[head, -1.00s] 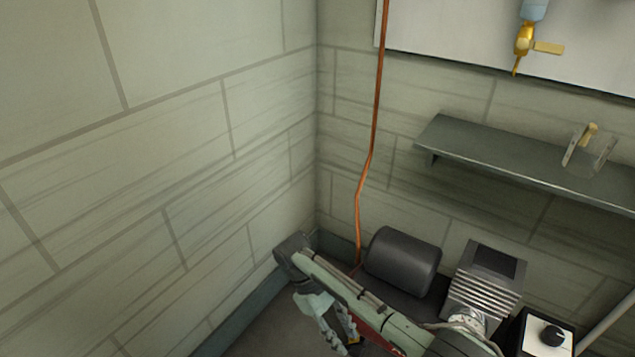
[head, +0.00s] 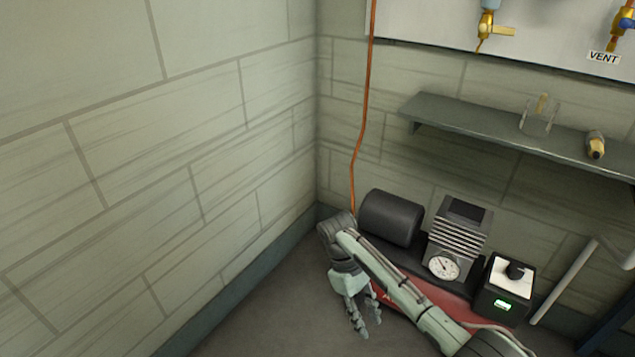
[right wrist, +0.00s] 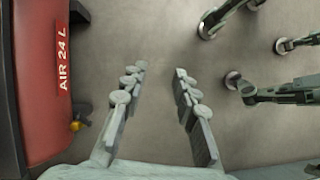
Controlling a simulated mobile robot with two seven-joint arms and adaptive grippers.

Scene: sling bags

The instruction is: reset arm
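My right gripper (head: 370,326) hangs fingers down in front of the red air compressor (head: 450,301) in the head view. Its forearm comes in from the lower right and hides part of the compressor. In the right wrist view my right gripper (right wrist: 160,70) has its two fingers apart with only bare floor between them, so it is open and empty. The red tank, marked AIR 24 L, stands at the left of that view, apart from the fingers. My left gripper is in neither view.
A wall shelf (head: 470,125) holds a clear holder (head: 538,118) and a small brass-coloured fitting (head: 596,146). Above it a white panel (head: 430,22) carries valves. A black box with a knob (head: 507,290) stands right of the compressor. Floor (head: 280,310) left of my gripper is clear.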

